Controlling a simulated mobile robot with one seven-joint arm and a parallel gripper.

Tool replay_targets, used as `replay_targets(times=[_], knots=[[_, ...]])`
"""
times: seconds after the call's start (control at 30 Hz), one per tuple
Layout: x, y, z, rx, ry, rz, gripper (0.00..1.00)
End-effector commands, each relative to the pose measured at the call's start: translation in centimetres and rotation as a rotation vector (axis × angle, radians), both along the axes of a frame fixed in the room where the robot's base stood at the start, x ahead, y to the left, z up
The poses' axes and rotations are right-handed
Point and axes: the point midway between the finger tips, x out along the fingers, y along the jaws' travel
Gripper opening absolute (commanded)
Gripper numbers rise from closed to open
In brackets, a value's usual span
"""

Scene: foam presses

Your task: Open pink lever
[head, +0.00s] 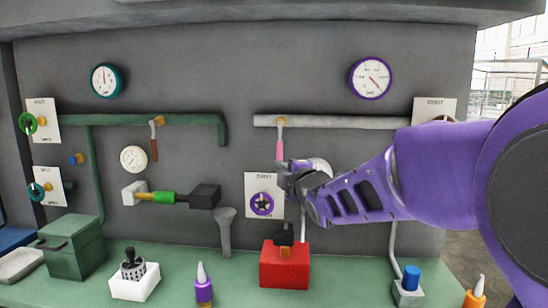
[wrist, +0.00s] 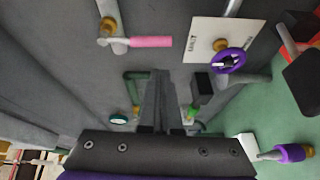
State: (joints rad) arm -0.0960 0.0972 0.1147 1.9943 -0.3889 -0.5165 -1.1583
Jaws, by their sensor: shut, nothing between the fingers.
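The pink lever (head: 280,150) hangs straight down from a brass valve (head: 281,122) on the pale grey pipe (head: 330,122) on the back wall. In the wrist view, the pink lever (wrist: 152,42) lies across the upper middle, joined to its brass valve (wrist: 108,25). My gripper (head: 284,172) is shut and empty, and in the head view its tip appears at the lever's lower end. In the wrist view, my gripper's fingers (wrist: 160,76) are together, with a gap in the picture between their tips and the lever. I cannot tell whether they touch it.
A purple handwheel (head: 262,204) on a white plate is just left of my gripper. A red box (head: 284,266) stands on the green bench below. A brown lever (head: 153,142) hangs from the green pipe (head: 190,120) at left. The wall between the two pipes is bare.

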Motion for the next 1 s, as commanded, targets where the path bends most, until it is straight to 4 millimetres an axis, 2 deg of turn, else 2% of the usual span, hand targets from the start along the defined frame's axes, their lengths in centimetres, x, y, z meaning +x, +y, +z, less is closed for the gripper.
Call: replay_targets(times=[0.2, 0.63, 0.77, 1.0], knots=[[-0.8, 0.7, 0.8, -0.065, -0.061, 0.043, 0.0], [-0.8, 0.9, 0.8, -0.07, -0.066, 0.048, 0.0], [0.2, 1.4, 0.9, -0.068, -0.066, 0.049, 0.0], [4.0, 3.2, 0.8, -0.066, -0.065, 0.049, 0.0]])
